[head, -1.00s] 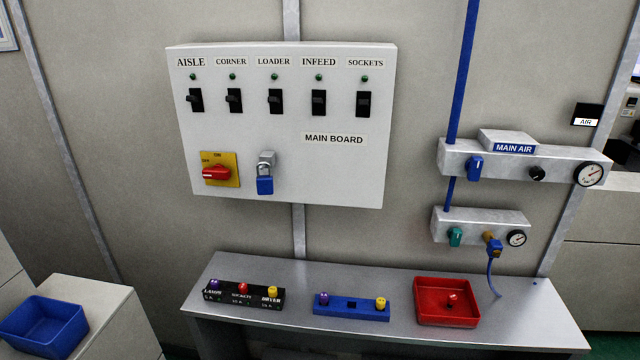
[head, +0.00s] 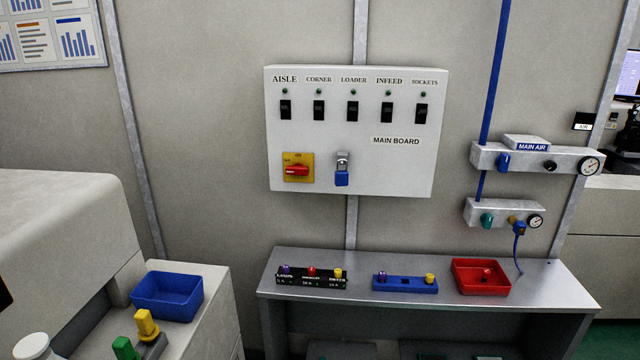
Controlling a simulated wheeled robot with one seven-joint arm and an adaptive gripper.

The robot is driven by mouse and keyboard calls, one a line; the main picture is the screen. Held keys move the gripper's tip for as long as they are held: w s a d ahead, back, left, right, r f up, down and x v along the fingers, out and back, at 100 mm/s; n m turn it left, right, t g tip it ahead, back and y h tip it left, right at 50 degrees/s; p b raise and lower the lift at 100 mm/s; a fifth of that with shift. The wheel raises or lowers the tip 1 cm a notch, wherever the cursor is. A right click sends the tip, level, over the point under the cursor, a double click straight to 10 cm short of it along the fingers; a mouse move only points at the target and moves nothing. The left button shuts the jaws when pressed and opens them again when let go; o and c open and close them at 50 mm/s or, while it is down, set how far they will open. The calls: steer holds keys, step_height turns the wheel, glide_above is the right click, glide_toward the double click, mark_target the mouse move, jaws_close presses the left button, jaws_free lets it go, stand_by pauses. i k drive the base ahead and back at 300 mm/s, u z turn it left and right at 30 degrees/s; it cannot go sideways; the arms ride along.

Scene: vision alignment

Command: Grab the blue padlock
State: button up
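The blue padlock (head: 342,178) hangs on the lower middle of the white main board (head: 412,172) on the wall. Its body is blue, and a silver hasp or shackle shows above it. A red rotary switch on a yellow plate (head: 298,168) sits just to its left. My gripper is not in view.
A metal bench (head: 545,290) below the board holds a black rack (head: 311,280), a blue holder (head: 405,285) and a red tray (head: 482,291). Air-line units (head: 536,158) are on the wall at right. A pale machine (head: 60,220) and a blue bin (head: 168,296) stand at left.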

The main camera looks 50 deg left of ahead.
mark_target(341, 177)
steer(key=u, duration=1.25)
